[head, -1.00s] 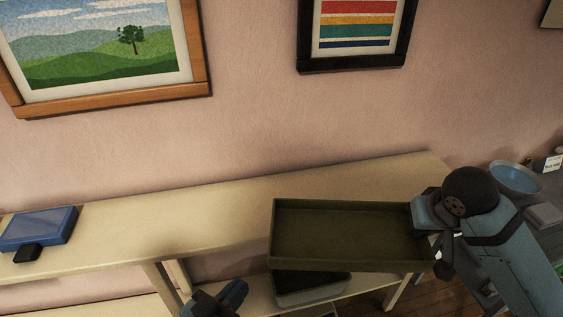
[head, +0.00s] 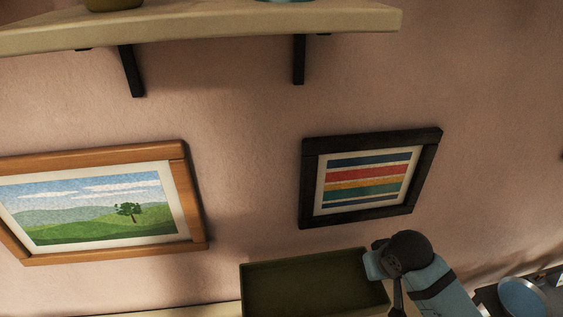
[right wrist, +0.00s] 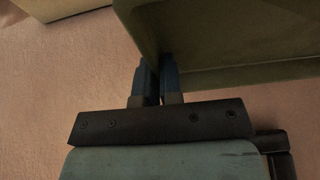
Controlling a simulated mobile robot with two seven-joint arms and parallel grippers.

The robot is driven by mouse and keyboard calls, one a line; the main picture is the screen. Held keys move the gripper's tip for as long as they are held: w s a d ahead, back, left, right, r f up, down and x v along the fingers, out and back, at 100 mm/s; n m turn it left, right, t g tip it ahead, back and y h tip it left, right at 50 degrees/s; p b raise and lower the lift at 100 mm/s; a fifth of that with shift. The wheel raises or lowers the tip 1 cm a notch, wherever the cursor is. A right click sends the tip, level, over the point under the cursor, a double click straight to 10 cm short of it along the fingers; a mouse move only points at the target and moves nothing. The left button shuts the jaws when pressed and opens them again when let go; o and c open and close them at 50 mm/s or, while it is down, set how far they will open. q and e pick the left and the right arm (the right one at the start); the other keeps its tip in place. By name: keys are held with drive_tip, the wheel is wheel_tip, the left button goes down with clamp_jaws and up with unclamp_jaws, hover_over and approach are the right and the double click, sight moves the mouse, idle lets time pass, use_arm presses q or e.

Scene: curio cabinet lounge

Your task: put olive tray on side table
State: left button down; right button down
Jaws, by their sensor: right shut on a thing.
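The olive tray (head: 315,284) is at the bottom middle of the head view, an open rectangular box that looks empty. My right gripper (head: 379,262) is at its right end. In the right wrist view the two fingers of my right gripper (right wrist: 159,80) are shut on the wall of the olive tray (right wrist: 225,50), which fills the top right. A pale tabletop edge (head: 200,310) shows at the bottom of the head view, below and behind the tray. I cannot tell whether it is the side table. My left gripper is out of view.
A wall shelf (head: 210,27) on black brackets runs across the top left. A landscape picture (head: 100,205) and a striped picture (head: 368,180) hang on the pink wall. A blue bowl (head: 522,298) stands on a dark surface at the bottom right.

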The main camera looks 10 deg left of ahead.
drive_tip(key=shift+s, duration=0.1)
wheel_tip(320, 180, down, 20)
drive_tip(key=shift+r, duration=0.1)
idle(0.4)
drive_tip(key=c, duration=1.3)
unclamp_jaws()
drive_tip(key=shift+f, duration=0.2)
